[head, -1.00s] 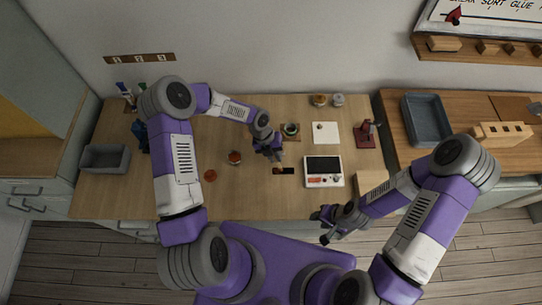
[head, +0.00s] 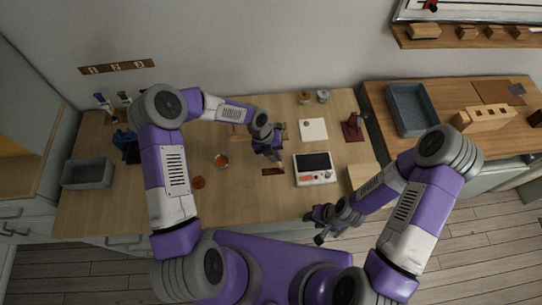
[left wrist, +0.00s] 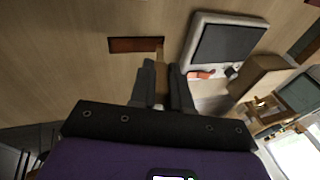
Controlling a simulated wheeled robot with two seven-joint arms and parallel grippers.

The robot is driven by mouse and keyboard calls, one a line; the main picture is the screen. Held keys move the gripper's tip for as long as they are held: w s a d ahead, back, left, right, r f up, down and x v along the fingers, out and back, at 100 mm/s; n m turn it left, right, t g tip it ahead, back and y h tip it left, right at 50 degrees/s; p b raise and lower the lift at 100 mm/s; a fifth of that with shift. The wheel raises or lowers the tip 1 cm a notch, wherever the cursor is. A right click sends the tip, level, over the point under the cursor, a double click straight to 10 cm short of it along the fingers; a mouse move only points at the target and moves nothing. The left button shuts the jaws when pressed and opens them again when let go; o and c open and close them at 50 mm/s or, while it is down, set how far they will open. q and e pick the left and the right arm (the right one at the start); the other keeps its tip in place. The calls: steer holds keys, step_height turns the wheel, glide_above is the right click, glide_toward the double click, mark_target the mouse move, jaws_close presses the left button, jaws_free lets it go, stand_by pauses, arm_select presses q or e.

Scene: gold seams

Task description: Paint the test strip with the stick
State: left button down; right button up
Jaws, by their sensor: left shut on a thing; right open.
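The test strip (head: 273,171) is a small dark reddish-brown bar lying on the wooden table. It also shows in the left wrist view (left wrist: 135,45), just ahead of my fingers. My left gripper (head: 272,154) is above the table, just behind the strip in the head view. In the left wrist view its fingers (left wrist: 162,85) are shut on a thin brown stick (left wrist: 161,72). The stick's tip appears close to the strip's right end; I cannot tell whether they touch. My right gripper (head: 316,227) is open and empty near the table's front edge.
A white device with a dark screen (head: 314,168) stands right of the strip. A small orange-red jar (head: 221,160) and a red-brown disc (head: 198,182) are to the left. A white square (head: 313,129) and a dark red stand (head: 352,130) are behind. A grey bin (head: 88,174) is far left.

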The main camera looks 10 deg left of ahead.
arm_select(q)
steer(key=shift+w+d+r, duration=0.1)
steer(key=shift+d, duration=0.5)
steer(key=shift+s+a+b, duration=0.15)
steer(key=shift+s+a, duration=0.15)
steer(key=shift+a, duration=0.65)
steer(key=shift+s+a+b, duration=0.15)
steer(key=shift+s+a, duration=0.15)
steer(key=shift+a, duration=0.65)
steer(key=shift+s+a+p, duration=0.2)
steer(key=shift+a, duration=0.7)
steer(key=shift+s+a+p, duration=0.15)
steer(key=shift+s+a, duration=0.1)
steer(key=shift+a, duration=0.6)
steer(key=shift+s+a+p, duration=0.2)
steer(key=shift+a, duration=0.7)
steer(key=shift+r+p, duration=2.2)
steer(key=shift+r, duration=0.65)
steer(key=shift+r, duration=0.1)
